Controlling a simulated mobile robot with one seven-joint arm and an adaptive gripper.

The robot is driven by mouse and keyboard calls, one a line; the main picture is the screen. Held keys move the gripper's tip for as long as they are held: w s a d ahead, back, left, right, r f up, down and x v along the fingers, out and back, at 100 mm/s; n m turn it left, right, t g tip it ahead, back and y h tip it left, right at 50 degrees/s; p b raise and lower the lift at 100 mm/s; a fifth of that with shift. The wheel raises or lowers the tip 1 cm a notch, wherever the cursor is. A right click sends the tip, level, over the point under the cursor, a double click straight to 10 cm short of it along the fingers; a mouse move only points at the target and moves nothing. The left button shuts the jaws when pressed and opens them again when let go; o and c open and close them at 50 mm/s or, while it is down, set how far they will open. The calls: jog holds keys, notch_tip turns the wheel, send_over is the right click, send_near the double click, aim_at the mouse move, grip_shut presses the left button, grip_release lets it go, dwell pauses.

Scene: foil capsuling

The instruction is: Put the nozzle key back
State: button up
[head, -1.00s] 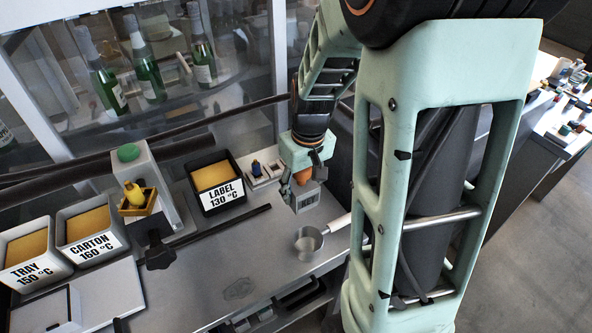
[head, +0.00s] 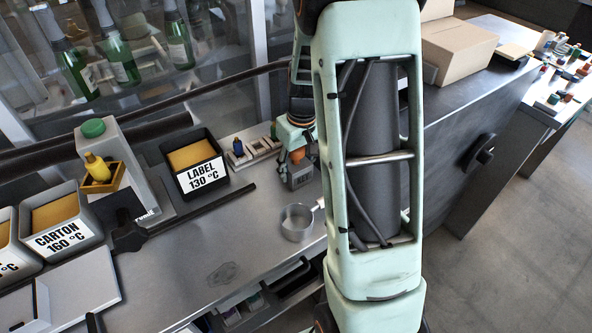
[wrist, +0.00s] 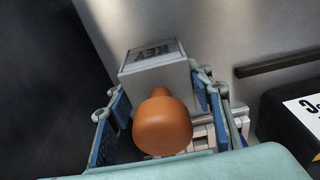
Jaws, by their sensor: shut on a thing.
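The nozzle key shows as a rounded orange handle (wrist: 162,125) between the fingers of my gripper (wrist: 165,118) in the wrist view; it is also seen in the head view (head: 297,156). My gripper (head: 298,150) is shut on it. A grey block marked KEY (wrist: 157,75) lies just beyond the handle, and in the head view the block (head: 299,178) is directly below my gripper. The handle's narrow neck points toward the block. The key's shaft is hidden, so I cannot tell whether it is inside the block.
A small white rack (head: 262,148) and the black LABEL 130 °C bin (head: 203,178) stand left of the block. A metal pan (head: 297,222) lies in front of it. A dark bar (head: 205,215) lies on the bench.

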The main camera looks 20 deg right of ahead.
jog(key=shift+r, duration=0.1)
jog(key=o, duration=0.9)
jog(key=shift+f, duration=0.25)
jog(key=o, duration=0.5)
jog(key=shift+r, duration=0.1)
jog(key=shift+r, duration=0.45)
jog(key=r, duration=0.3)
jog(key=s+r, duration=0.1)
jog(key=r, duration=0.7)
jog(key=shift+s+d+r+p, duration=0.15)
jog(key=shift+s+p, duration=0.1)
jog(key=shift+p, duration=0.05)
